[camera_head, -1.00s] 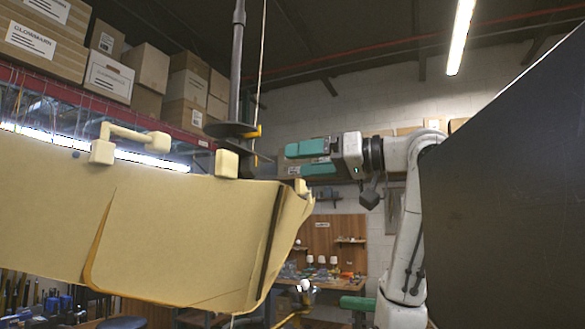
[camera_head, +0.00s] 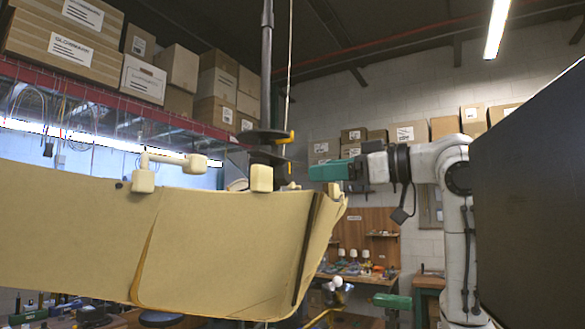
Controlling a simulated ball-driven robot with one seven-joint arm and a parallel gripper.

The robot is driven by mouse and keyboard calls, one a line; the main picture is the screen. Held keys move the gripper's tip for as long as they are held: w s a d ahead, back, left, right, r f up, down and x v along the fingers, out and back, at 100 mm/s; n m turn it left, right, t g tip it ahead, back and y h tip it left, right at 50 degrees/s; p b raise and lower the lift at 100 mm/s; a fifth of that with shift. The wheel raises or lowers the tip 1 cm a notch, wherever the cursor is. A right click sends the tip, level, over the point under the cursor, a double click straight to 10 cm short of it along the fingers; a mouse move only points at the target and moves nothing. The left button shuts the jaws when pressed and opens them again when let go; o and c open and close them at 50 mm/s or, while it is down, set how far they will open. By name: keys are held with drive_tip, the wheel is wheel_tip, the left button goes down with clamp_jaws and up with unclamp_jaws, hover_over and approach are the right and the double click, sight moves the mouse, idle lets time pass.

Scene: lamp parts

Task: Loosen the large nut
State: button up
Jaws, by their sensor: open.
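A dark upright rod (camera_head: 267,60) passes through a wide dark disc (camera_head: 262,136) with a yellow tab on its right side. A second dark round piece (camera_head: 268,157) sits just below; I cannot tell for certain which of these is the large nut. Its lower part is hidden behind a large tan curved shade (camera_head: 220,240) with cream blocks on its rim. My gripper (camera_head: 320,172), with green fingers, points left from the right side. Its tips are a little right of the rod and below the disc, apparently apart from them. One finger hides the other; nothing shows held.
A thin pale cord (camera_head: 288,60) hangs beside the rod. A shelf with cardboard boxes (camera_head: 65,50) is at upper left. A workbench (camera_head: 350,275) with small parts stands behind. A large dark panel (camera_head: 535,200) fills the right side.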

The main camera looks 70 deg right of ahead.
sight(289, 173)
drive_tip(key=w+p, duration=0.1)
drive_tip(key=w, duration=0.2)
drive_tip(key=w+d, duration=0.1)
drive_tip(key=w, duration=0.1)
drive_tip(key=w+p, duration=0.1)
drive_tip(key=w, duration=0.2)
drive_tip(key=shift+w+d+p, duration=0.3)
drive_tip(key=shift+d+p, duration=0.05)
drive_tip(key=c, duration=1)
